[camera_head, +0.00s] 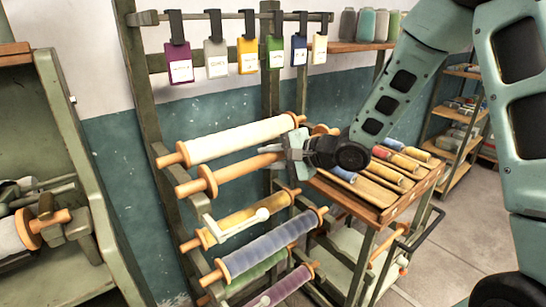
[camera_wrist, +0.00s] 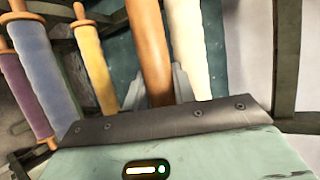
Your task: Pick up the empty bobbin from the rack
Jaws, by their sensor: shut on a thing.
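The empty bobbin (camera_head: 238,171) is a bare wooden roller with a flange near its left end. It lies across the rack (camera_head: 143,95), just below a cream-wound bobbin (camera_head: 240,138). My gripper (camera_head: 280,156) is at the bobbin's right part and shut on it. In the wrist view, the bare brown shaft of the empty bobbin (camera_wrist: 147,40) runs between the two grey fingers of my gripper (camera_wrist: 157,88). The cream bobbin (camera_wrist: 187,45) is close beside the right finger there. My gripper hides the bobbin's right end in the head view.
Yellow (camera_head: 240,219), blue-grey (camera_head: 270,246), green and purple bobbins sit lower on the rack. Colored tags (camera_head: 216,59) hang from a rail above. A cart (camera_head: 375,205) with several spools stands right of the rack. A green cabinet (camera_head: 75,180) is at left.

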